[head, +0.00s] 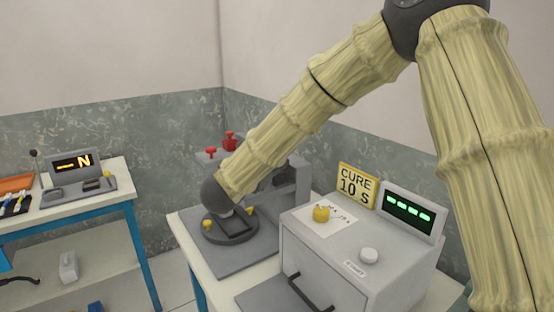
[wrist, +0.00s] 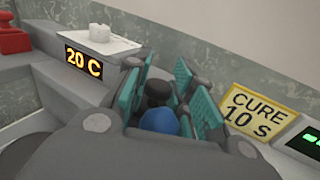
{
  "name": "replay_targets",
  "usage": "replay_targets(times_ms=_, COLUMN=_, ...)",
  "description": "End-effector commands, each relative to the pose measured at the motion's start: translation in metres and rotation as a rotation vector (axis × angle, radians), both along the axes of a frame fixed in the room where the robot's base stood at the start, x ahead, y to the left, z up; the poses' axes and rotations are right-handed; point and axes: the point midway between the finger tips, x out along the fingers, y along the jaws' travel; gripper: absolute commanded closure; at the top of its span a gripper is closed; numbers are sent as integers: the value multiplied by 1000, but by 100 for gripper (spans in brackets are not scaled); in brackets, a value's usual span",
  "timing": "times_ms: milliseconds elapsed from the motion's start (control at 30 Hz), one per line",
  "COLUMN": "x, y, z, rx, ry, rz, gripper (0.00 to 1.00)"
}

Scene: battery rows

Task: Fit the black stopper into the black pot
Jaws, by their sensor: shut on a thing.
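In the wrist view my gripper (wrist: 166,78) has its teal-padded fingers around a small black stopper (wrist: 157,92). A rounded blue piece (wrist: 158,122) sits on the near side of the stopper, between the fingers. I cannot tell whether it is part of the stopper. In the head view, my arm's dark wrist end is over a dark round fixture (head: 212,235) with yellow knobs, and my fingers are hidden there. I cannot make out the black pot in either view, nor whether the stopper touches anything.
A grey box oven (head: 325,262) with a handle stands right of the fixture, a yellow sign (head: 357,185) and green display (head: 408,211) behind it. Red knobs (head: 230,142) rise behind the fixture. A blue-legged bench (head: 118,182) stands at left. A "20 C" display (wrist: 84,63) shows in the wrist view.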

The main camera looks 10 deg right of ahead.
Motion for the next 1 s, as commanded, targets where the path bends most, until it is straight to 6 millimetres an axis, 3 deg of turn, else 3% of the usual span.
replay_targets(times_ms=300, x=0, y=0, z=-6, rx=0, ry=0, rz=0, gripper=99)
replay_targets(times_ms=333, x=0, y=0, z=-6, rx=0, ry=0, rz=0, gripper=74)
replay_targets(times_ms=467, x=0, y=0, z=-5, rx=0, ry=0, rz=0, gripper=51)
replay_targets(times_ms=833, x=-2, y=2, z=-5, rx=0, ry=0, rz=0, gripper=51)
replay_targets(times_ms=1000, x=-14, y=14, z=-6, rx=1, ry=1, rz=2, gripper=51)
